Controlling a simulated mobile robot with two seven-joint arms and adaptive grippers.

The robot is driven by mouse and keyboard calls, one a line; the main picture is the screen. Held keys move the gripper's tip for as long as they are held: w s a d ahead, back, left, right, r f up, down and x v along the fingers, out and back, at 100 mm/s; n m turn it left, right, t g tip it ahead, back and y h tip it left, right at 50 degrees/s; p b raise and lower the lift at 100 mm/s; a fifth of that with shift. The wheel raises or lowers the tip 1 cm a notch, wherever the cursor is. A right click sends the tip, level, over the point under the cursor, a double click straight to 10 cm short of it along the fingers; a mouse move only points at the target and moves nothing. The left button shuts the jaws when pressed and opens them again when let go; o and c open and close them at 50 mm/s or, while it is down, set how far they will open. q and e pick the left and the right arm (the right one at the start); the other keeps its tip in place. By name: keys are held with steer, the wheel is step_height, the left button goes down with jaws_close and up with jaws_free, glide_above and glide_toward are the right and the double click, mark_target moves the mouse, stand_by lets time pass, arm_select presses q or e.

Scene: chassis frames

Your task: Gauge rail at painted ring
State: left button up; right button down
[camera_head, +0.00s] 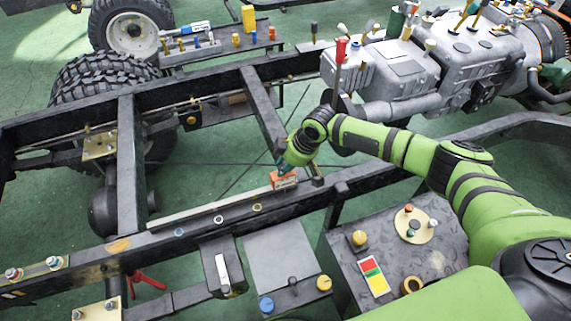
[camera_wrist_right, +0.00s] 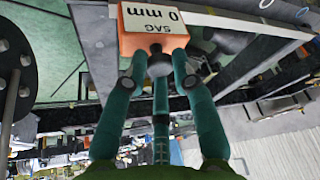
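An orange gauge block (camera_head: 284,180) is at the right end of a long pale strip (camera_head: 205,208) along the near chassis rail (camera_head: 345,184). In the right wrist view the gauge (camera_wrist_right: 130,42) has a white label, upside down, reading "SAG 0 mm". My right gripper (camera_wrist_right: 158,72) has its teal fingers closed around the gauge's dark knob. In the head view this gripper (camera_head: 284,167) is just above the gauge. I cannot tell whether the gauge touches the rail. Small painted rings (camera_head: 257,207), (camera_head: 218,219), (camera_head: 178,232) mark the rail left of the gauge. My left gripper is out of view.
A grey engine (camera_head: 400,75) fills the upper right. Crossmembers (camera_head: 262,108) join the rails. A dark bench (camera_head: 385,235) with knobs and a coloured card stands below the rail. Red-handled pliers (camera_head: 147,280) are at lower left. Green floor shows between the rails.

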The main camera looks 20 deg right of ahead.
steer(key=shift+a, duration=0.3)
steer(key=a+p, duration=0.1)
steer(key=a, duration=0.7)
steer(key=shift+a, duration=0.35)
steer(key=c, duration=1)
jaws_free()
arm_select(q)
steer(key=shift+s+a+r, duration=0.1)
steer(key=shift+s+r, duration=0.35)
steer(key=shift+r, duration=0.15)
arm_select(e)
steer(key=shift+s+a, duration=0.1)
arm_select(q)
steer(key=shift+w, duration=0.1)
arm_select(e)
steer(key=v, duration=1.2)
